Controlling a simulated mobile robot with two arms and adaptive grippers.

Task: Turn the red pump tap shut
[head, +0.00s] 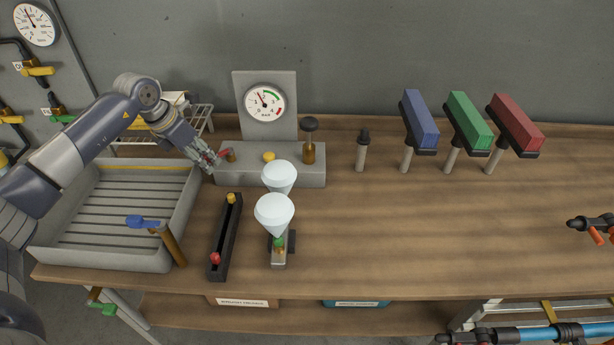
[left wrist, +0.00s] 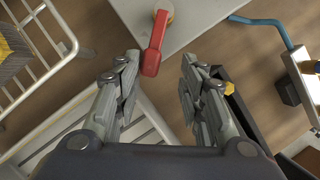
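The red pump tap (head: 225,152) is at the left end of the grey pump block (head: 300,172), below a round gauge (head: 265,103). In the left wrist view its red lever (left wrist: 152,52) points down the picture from a round pivot, toward my gripper. My left gripper (head: 208,160) is beside the tap. In the left wrist view its two fingers (left wrist: 160,62) are spread apart, with the free end of the lever showing between the tips. Whether a finger touches the lever I cannot tell. My right gripper is not in view.
A grey slatted tray (head: 182,225) lies under my left arm. Blue, green and red blocks on posts stand right. The table's right middle is clear.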

